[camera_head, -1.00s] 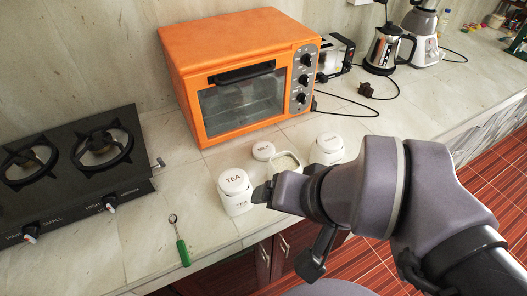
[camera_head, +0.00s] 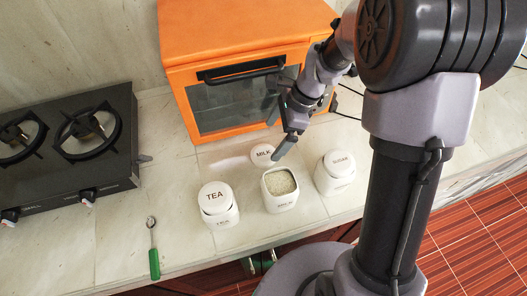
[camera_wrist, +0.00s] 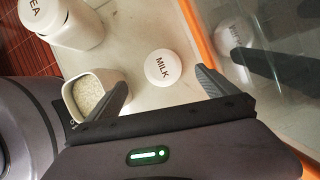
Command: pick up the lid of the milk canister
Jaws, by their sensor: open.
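The round white lid marked MILK (camera_head: 263,154) lies flat on the counter, between the oven and the open milk canister. It also shows in the wrist view (camera_wrist: 160,67), beyond and between my fingertips and apart from both. The white square milk canister (camera_head: 281,202) has no lid on and is full of white grains; in the wrist view the canister (camera_wrist: 72,102) is partly hidden by my left finger. My gripper (camera_head: 277,132) is open and empty, close to the lid and above the counter, in front of the oven; it also shows in the wrist view (camera_wrist: 163,90).
The orange oven (camera_head: 235,50) stands right behind the lid, close to my gripper. The lidded tea canister (camera_head: 221,219) is to the left and the sugar canister (camera_head: 336,182) to the right. A green-handled spoon (camera_head: 154,262) and a black stove (camera_head: 70,150) are further left.

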